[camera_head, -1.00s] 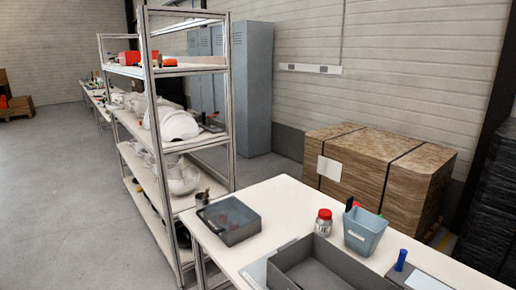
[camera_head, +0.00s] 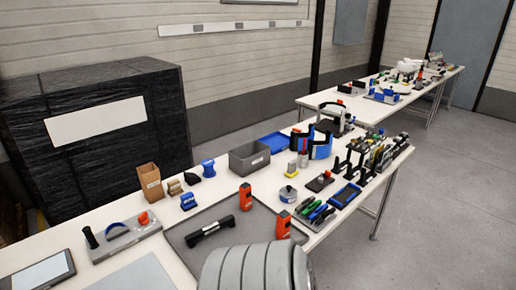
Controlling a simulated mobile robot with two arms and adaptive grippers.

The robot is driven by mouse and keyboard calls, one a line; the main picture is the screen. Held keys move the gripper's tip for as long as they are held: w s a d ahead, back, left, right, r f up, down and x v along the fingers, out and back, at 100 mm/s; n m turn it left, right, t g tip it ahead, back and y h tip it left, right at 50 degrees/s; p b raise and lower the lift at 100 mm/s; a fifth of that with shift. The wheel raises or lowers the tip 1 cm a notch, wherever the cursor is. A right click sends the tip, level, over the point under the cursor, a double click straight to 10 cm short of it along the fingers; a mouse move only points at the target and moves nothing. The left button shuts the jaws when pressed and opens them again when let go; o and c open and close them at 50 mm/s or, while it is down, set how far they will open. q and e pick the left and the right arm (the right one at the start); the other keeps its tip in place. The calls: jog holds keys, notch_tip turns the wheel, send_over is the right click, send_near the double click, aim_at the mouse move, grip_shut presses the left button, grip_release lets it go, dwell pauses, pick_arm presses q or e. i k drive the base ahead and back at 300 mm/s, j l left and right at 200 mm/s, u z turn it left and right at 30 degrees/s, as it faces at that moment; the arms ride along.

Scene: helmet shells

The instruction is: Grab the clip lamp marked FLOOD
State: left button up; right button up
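I cannot pick out a clip lamp marked FLOOD; any lettering on the small items is too small to read. Small blue devices (camera_head: 188,201) stand on the near table, beside a brown open box (camera_head: 150,182). A black bar-shaped item (camera_head: 210,231) lies on that mat. Neither of my grippers is in view.
The near white table (camera_head: 72,232) also bears a grey bin (camera_head: 249,157), a blue tray (camera_head: 275,142) and a black rack of tools (camera_head: 362,152). A black wrapped stack (camera_head: 92,128) stands behind it. A second table (camera_head: 446,78) is farther back. The floor at right is clear.

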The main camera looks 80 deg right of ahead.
aim_at(284, 217)
jog(key=z, duration=2.9)
jog(key=u, duration=0.8)
jog(key=i+l+u, duration=0.1)
jog(key=l+u, duration=0.8)
jog(key=l, duration=0.15)
jog(key=l+u, duration=0.45)
jog(key=k+l+u, duration=0.2)
jog(key=l+u, duration=0.25)
jog(key=l, duration=0.15)
